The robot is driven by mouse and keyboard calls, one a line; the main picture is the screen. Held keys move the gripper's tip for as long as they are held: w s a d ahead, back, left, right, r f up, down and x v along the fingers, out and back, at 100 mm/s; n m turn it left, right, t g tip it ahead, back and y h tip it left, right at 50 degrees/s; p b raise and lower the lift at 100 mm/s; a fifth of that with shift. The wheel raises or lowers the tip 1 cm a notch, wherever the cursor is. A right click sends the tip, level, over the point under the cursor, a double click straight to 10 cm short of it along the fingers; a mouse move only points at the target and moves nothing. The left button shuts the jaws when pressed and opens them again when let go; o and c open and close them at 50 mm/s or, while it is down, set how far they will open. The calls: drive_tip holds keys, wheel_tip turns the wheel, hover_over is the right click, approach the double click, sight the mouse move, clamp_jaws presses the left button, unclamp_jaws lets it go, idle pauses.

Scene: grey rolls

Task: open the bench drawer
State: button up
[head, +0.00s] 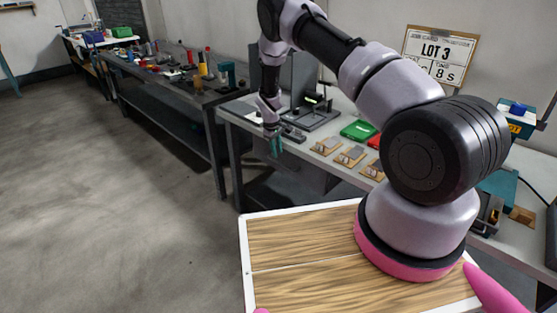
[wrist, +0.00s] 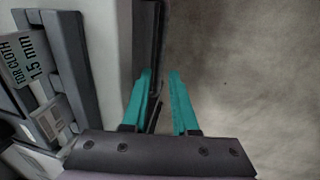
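The work bench (head: 238,110) has a pale top and a dark front edge. A dark grey panel or box shape (head: 300,172) shows under its top; I cannot tell whether it is the drawer, or how far any drawer is out. My gripper (head: 275,147) hangs at the bench's front edge, pointing down. In the wrist view its two teal fingers (wrist: 162,75) stand apart. A dark strip (wrist: 147,45) along the bench's front runs close to the left finger. A thin dark piece shows low between the fingers; I cannot tell whether it is a handle or whether they touch it.
On the bench are a green tray (head: 358,131), several small wooden boards (head: 349,156) and a dark metal fixture (head: 312,115). A labelled box (wrist: 28,62) lies left in the wrist view. A second bench (head: 165,85) stands beyond. The floor (head: 100,190) at left is clear.

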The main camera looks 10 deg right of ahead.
sight(279, 163)
drive_tip(key=shift+w+d+f, duration=0.1)
drive_tip(key=shift+d+f, duration=0.05)
drive_tip(key=shift+f, duration=0.7)
drive_tip(key=shift+w+d+f, duration=0.1)
drive_tip(key=shift+w+f, duration=0.05)
drive_tip(key=shift+f, duration=0.75)
drive_tip(key=shift+w+d+f, duration=0.1)
drive_tip(key=shift+d+f, duration=0.05)
drive_tip(key=shift+f, duration=0.7)
clamp_jaws()
